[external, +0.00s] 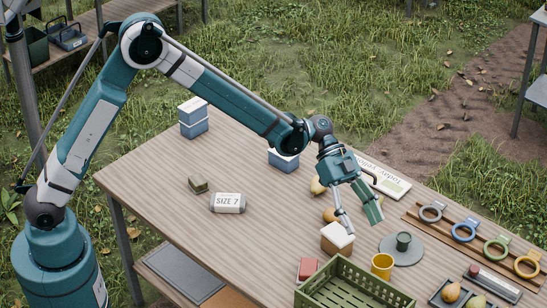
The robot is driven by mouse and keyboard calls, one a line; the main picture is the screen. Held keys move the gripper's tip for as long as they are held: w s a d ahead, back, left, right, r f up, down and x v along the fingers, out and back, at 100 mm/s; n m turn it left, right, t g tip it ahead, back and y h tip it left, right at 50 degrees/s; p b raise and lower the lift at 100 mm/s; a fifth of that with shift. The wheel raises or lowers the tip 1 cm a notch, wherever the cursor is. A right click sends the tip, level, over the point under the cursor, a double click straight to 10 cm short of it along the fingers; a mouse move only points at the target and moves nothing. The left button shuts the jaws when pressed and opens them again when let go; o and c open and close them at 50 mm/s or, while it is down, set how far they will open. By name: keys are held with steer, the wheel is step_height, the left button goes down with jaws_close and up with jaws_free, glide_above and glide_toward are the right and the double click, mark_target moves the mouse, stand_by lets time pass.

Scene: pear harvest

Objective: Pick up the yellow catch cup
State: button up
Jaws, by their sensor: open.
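The yellow catch cup (382,266) stands upright on the wooden table, just behind the right end of the green crate and in front of the grey round plate. My gripper (363,225) is open above the table, higher than the cup and to its upper left. Its fingers point down, and I see nothing between them. The gripper and the cup are apart.
The green slatted crate (352,289) stands close in front of the cup. A brown box with a white top (337,236) is left of it. A dark green cup (403,241) stands on the grey round plate (412,256). Coloured rings (464,232) lie at right. The table's left half is mostly clear.

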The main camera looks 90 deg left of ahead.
mark_target(387, 271)
steer(key=w+a+f+m+h, duration=0.1)
steer(key=w+a+f, duration=0.1)
steer(key=f, duration=0.4)
steer(key=w+a+f+m+h, duration=0.1)
steer(key=w+a+f+m, duration=0.1)
steer(key=f, duration=0.5)
steer(key=shift+w+h+b, duration=0.3)
steer(key=shift+w+b, duration=0.1)
steer(key=shift+w, duration=0.25)
steer(key=shift+d, duration=0.1)
steer(key=shift+x, duration=1.2)
steer(key=shift+w+d, duration=0.1)
steer(key=shift+b+x, duration=0.35)
steer(key=shift+x, duration=2.15)
steer(key=shift+r, duration=0.1)
steer(key=shift+c, duration=0.3)
